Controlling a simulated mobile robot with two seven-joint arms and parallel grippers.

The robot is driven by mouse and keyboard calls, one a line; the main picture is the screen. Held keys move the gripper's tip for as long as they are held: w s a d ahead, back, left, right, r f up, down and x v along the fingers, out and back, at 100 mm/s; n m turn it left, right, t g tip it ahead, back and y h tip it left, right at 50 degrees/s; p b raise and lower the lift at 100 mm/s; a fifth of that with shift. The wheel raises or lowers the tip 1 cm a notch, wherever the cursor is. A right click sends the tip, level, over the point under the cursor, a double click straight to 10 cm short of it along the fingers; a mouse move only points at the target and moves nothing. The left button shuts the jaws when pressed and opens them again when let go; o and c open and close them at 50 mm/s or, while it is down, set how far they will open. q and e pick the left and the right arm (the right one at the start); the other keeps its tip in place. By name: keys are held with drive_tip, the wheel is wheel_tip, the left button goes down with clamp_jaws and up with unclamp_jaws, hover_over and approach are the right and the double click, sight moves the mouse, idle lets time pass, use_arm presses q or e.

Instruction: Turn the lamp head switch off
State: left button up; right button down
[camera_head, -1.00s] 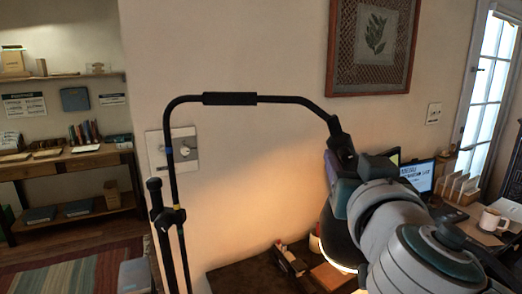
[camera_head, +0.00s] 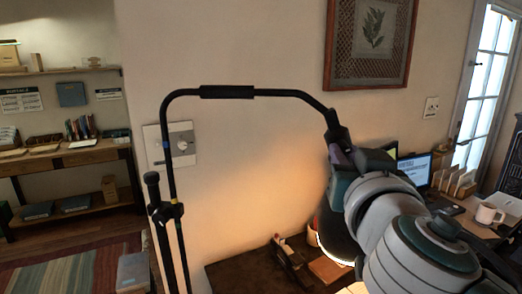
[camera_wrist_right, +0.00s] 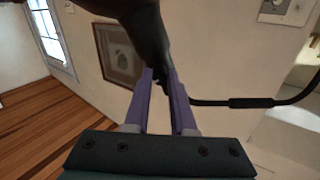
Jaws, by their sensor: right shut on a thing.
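The black lamp (camera_head: 228,92) has an upright pole and a long arm that bends down to its lamp head (camera_head: 336,236) at the right. The lamp is lit: the shade's lower rim glows and warm light falls on the wall. My right gripper (camera_head: 341,156) is at the top of the head, just below the joint with the arm. In the right wrist view its purple fingers (camera_wrist_right: 160,78) are shut on the dark neck of the lamp head (camera_wrist_right: 150,35). The switch itself is hidden or too small to make out. My left gripper is out of view.
A dark desk (camera_head: 238,275) stands below the lamp head, with a monitor (camera_head: 414,170) and a white mug (camera_head: 488,214) farther right. A framed leaf picture (camera_head: 370,45) and a wall dial (camera_head: 182,146) are on the wall. Shelves stand at the left.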

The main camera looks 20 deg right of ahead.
drive_tip(key=shift+n, duration=0.3)
drive_tip(key=n+b, duration=0.1)
drive_tip(key=n, duration=0.1)
drive_tip(key=shift+n, duration=0.4)
drive_tip(key=n, duration=0.4)
drive_tip(key=shift+r, duration=0.15)
drive_tip(key=n, duration=0.5)
drive_tip(key=shift+r, duration=0.1)
drive_tip(key=n+p, duration=0.1)
drive_tip(key=n, duration=0.4)
drive_tip(key=shift+p, duration=0.3)
drive_tip(key=shift+n, duration=0.3)
drive_tip(key=c, duration=0.7)
unclamp_jaws()
drive_tip(key=shift+c, duration=0.2)
